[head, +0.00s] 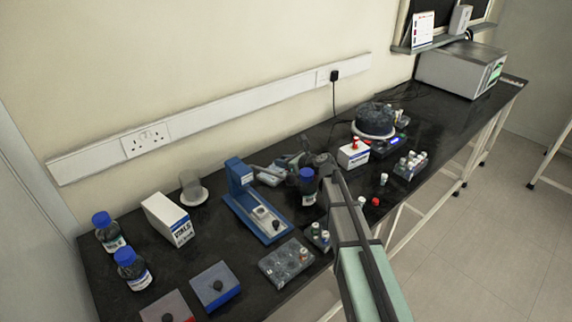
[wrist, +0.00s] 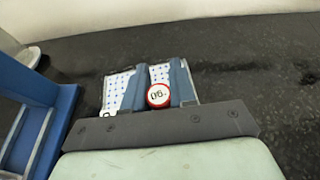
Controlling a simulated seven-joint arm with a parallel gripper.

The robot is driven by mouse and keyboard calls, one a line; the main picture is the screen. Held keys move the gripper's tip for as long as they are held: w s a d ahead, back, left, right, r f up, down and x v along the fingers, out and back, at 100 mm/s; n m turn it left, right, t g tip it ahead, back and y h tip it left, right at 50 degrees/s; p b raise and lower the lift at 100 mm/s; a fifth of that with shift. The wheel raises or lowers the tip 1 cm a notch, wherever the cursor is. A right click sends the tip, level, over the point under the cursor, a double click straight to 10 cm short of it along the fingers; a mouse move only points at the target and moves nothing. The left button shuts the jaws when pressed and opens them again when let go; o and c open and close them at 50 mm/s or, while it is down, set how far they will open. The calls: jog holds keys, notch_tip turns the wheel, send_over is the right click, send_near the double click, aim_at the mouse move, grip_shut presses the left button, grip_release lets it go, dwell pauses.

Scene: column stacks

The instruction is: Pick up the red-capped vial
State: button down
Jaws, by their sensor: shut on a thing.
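The red-capped vial (wrist: 158,96) shows in the wrist view as a round white top with dark print and a red rim. My gripper (wrist: 159,88) is shut on it, with one blue-grey finger on each side. The vial's body is hidden below its cap. In the head view my gripper (head: 268,174) is beside the blue bench device, and I cannot make out the held vial there.
The blue device (head: 258,215) stands close by; its edge shows at left in the wrist view (wrist: 45,115). A blue-capped bottle (head: 307,187) is near my arm.

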notch_tip(320, 180, up, 10)
jog(key=shift+f, duration=4.85)
jog(key=shift+f, duration=0.15)
jog(key=c, duration=0.9)
grip_release()
